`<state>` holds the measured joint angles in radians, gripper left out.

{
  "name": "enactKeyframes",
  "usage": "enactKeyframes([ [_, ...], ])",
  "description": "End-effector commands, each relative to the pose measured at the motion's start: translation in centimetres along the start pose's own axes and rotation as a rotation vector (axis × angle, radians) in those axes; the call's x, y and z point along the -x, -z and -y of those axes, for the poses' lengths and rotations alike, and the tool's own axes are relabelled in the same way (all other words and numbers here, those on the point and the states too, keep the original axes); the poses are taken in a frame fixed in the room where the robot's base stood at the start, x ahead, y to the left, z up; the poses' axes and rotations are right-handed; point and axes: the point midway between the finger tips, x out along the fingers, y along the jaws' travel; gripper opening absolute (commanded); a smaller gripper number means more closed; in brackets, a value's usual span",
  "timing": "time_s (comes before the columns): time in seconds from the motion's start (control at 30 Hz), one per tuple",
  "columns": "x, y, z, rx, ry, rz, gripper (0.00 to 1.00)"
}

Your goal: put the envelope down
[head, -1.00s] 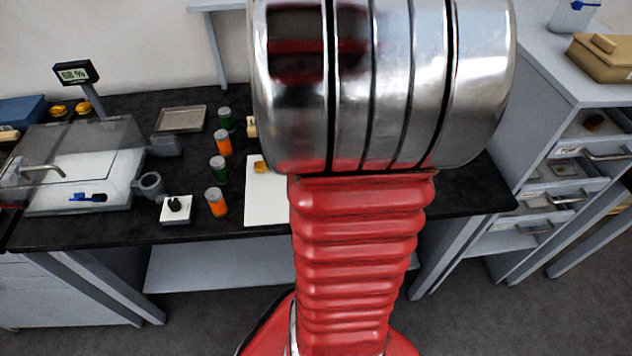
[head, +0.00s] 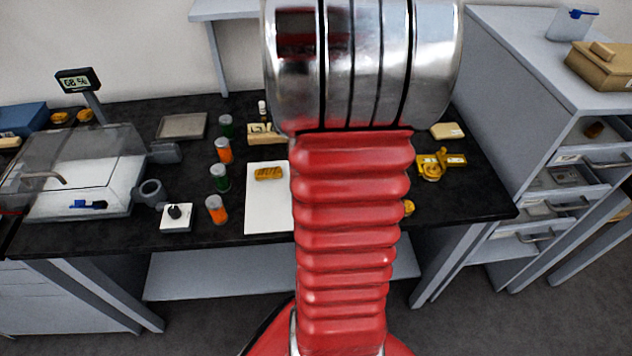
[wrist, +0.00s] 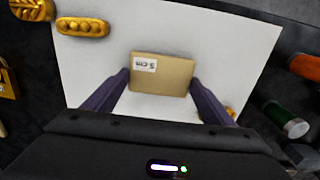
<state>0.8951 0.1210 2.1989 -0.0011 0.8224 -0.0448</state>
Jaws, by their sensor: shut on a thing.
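In the wrist view a small tan envelope (wrist: 172,85) with a white label printed upside down sits between the two dark fingers of my gripper (wrist: 160,80). My gripper is shut on its two short sides. Behind it is a white sheet (wrist: 215,35); I cannot tell whether the envelope touches the sheet or hangs just above it. In the head view the white sheet (head: 265,212) lies on the black bench top, its right part hidden by my red arm. My gripper and the envelope are hidden there.
A gold bar (head: 268,173) lies on the sheet. Orange and green jars (head: 219,178) stand left of it, with a small white box with a black knob (head: 176,216). A gold device (head: 440,163) is at right. A clear-covered balance (head: 85,165) fills the bench's left.

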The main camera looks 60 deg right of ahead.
Motion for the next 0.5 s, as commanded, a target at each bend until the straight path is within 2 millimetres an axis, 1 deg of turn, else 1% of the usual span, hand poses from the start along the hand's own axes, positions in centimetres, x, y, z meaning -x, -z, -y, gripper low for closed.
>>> enactKeyframes([
  [0.03, -0.67, -0.03, -0.01, 0.000, 0.000, 0.002, 0.56],
  [0.1, -1.13, -0.03, -0.01, 0.000, 0.000, 0.001, 0.56],
  [0.5, -1.49, 0.00, -0.03, -0.001, 0.000, 0.000, 0.56],
])
